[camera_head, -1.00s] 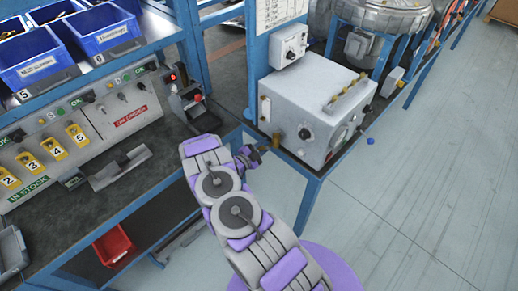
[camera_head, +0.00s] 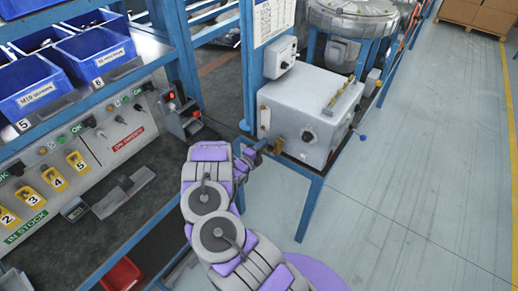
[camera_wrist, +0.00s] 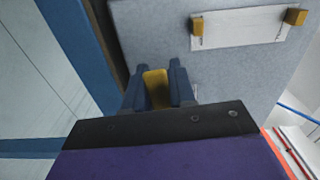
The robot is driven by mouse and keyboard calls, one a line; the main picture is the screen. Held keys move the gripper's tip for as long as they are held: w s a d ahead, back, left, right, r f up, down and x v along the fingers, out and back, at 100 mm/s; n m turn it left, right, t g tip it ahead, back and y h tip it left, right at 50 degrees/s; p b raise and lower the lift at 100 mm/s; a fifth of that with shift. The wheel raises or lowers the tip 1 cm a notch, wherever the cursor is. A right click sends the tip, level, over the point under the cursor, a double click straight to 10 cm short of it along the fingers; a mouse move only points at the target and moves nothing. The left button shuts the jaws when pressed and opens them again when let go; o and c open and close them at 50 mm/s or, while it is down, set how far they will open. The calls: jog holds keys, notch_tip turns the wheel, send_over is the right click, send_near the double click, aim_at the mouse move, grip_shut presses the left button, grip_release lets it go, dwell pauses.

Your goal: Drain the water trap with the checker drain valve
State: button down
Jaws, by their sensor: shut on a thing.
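The checker (camera_head: 318,105) is a grey-white box on a blue-framed stand, with a small brass valve (camera_head: 277,145) low on its near left side. My gripper (camera_head: 263,147) reaches this valve from the left. In the wrist view, my gripper (camera_wrist: 157,78) has its two dark blue fingers closed on a flat yellow-brass handle (camera_wrist: 157,90), which looks like the drain valve's. The grey box face lies just beyond. The valve's lower part and outlet are hidden by the fingers and gripper body. I cannot make out a separate water trap.
A round dark knob (camera_head: 307,136) is on the box front, right of the valve. A blue stand rail (camera_head: 302,172) runs below. A bench with blue bins (camera_head: 98,52) stands at left. Open floor (camera_head: 400,220) lies at right.

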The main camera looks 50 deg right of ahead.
jog(key=shift+s+m, duration=0.15)
jog(key=shift+m, duration=0.25)
jog(key=c, duration=1)
grip_release()
jog(key=a, duration=1.1)
jog(key=s+a, duration=0.1)
jog(key=a, duration=0.5)
jog(key=shift+a, duration=0.15)
jog(key=shift+s, duration=0.1)
